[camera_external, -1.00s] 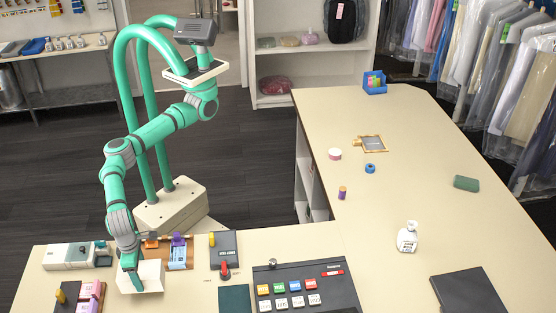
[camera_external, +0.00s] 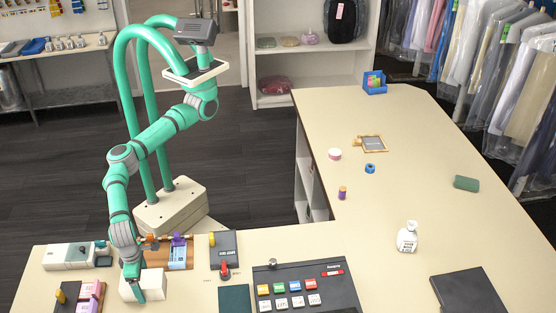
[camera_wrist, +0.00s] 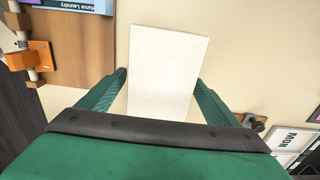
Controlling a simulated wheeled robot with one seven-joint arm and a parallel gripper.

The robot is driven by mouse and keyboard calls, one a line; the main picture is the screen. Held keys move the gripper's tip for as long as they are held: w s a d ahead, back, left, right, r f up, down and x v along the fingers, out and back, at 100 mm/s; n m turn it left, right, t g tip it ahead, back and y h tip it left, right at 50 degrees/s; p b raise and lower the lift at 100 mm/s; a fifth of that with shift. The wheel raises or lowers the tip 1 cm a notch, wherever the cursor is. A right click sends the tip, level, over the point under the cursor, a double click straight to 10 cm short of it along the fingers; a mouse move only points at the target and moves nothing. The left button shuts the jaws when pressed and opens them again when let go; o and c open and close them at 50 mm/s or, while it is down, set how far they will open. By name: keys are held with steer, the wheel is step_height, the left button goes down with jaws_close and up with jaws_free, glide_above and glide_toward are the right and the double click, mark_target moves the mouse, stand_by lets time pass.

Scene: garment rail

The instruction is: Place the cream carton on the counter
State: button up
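The cream carton (camera_external: 155,284) is a plain pale box at the front left of the external view, over the near counter (camera_external: 190,290). My gripper (camera_external: 133,272) reaches down on it from above. In the wrist view the carton (camera_wrist: 166,65) lies between my two green fingers, one against each side, so the gripper (camera_wrist: 163,78) looks shut on it. The carton's lower part is hidden in the wrist view. I cannot tell whether its underside touches the counter.
A wooden board with a blue-and-white card (camera_external: 178,256) lies just behind the carton. A dark pad with a red knob (camera_external: 225,250) and a button panel (camera_external: 305,287) are to the right. A tray with pink items (camera_external: 88,296) is to the left. The long right counter has wide bare areas.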

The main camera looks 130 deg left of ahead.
step_height(320, 180, up, 12)
steer(key=shift+r, duration=0.15)
stand_by(0.6)
stand_by(0.5)
